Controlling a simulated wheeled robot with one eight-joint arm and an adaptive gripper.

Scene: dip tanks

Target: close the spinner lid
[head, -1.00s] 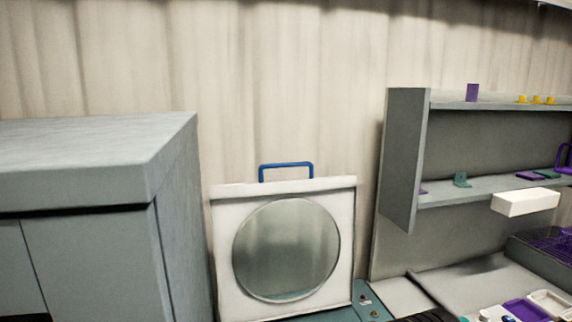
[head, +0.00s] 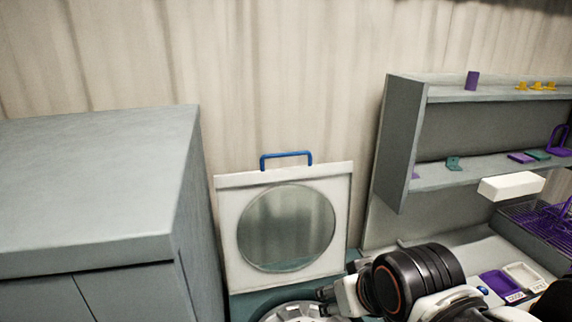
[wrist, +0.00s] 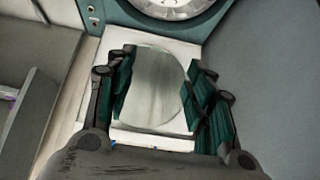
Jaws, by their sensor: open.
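The spinner lid (head: 228,235) is a white square panel with a round clear window and a blue handle (head: 286,156) on its top edge. It stands upright, open, behind the teal spinner body (head: 240,299) with its round metal drum (head: 290,313). My gripper (head: 325,302) is low in the head view, in front of the lid's lower right and beside the drum. In the wrist view its open fingers (wrist: 163,72) frame the lid (wrist: 150,138), with nothing held. Only a trace of blue shows at the lid's edge there; the handle is mostly hidden.
A large grey cabinet (head: 100,190) stands close on the left. On the right are a grey shelf unit (head: 395,150) with small purple, teal and yellow items, a white box (head: 511,186) and a bench with trays (head: 500,284). The wall behind is corrugated.

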